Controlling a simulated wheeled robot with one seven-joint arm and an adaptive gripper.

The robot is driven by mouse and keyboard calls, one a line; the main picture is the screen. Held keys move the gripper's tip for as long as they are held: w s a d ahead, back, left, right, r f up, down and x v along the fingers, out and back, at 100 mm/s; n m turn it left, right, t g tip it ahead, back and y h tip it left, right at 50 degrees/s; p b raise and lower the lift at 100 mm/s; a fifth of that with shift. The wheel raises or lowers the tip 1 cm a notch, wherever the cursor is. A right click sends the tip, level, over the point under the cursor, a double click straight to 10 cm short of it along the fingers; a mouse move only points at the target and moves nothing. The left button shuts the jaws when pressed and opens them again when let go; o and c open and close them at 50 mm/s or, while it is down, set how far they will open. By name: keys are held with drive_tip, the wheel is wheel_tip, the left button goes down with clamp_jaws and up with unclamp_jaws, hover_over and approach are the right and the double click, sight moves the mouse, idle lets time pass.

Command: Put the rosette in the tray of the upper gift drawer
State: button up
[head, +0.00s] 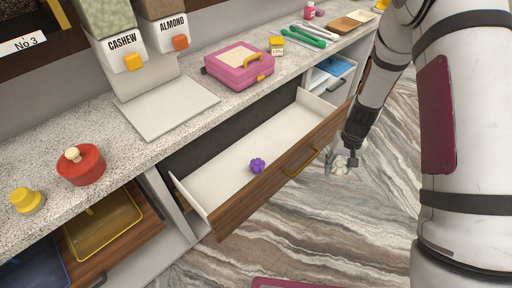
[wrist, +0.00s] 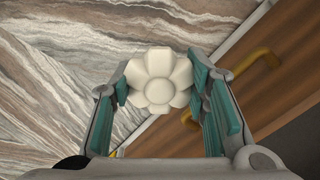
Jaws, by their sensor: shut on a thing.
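My gripper (head: 341,163) is shut on a cream flower-shaped rosette (wrist: 158,82), its teal pads on either side of the petals. In the head view the rosette (head: 340,165) is small and partly hidden by the fingers. It hangs over the floor, just outside the front of a wide, pulled-out drawer (head: 255,128) with a white inside and a wooden front. A purple flower-shaped piece (head: 257,166) lies in that drawer near its front wall. I cannot tell which drawer is the upper gift drawer.
The drawer's yellow handle (head: 300,162) sticks out near my gripper. Another open drawer holding a blue thing (head: 333,66) is at the right. At lower left are a yellow tray (head: 104,224) and a dark blue tray (head: 35,267). A pink case (head: 238,66) stands on the counter.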

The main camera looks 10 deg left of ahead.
drive_tip(key=w+b, duration=0.1)
drive_tip(key=b, duration=0.2)
drive_tip(key=w+b, duration=0.2)
drive_tip(key=b, duration=0.2)
drive_tip(key=w+a+b, duration=0.1)
drive_tip(key=w+b, duration=0.1)
drive_tip(key=b, duration=0.2)
drive_tip(key=shift+f, duration=0.25)
drive_tip(key=shift+r+b, duration=0.1)
drive_tip(key=shift+b, duration=1.15)
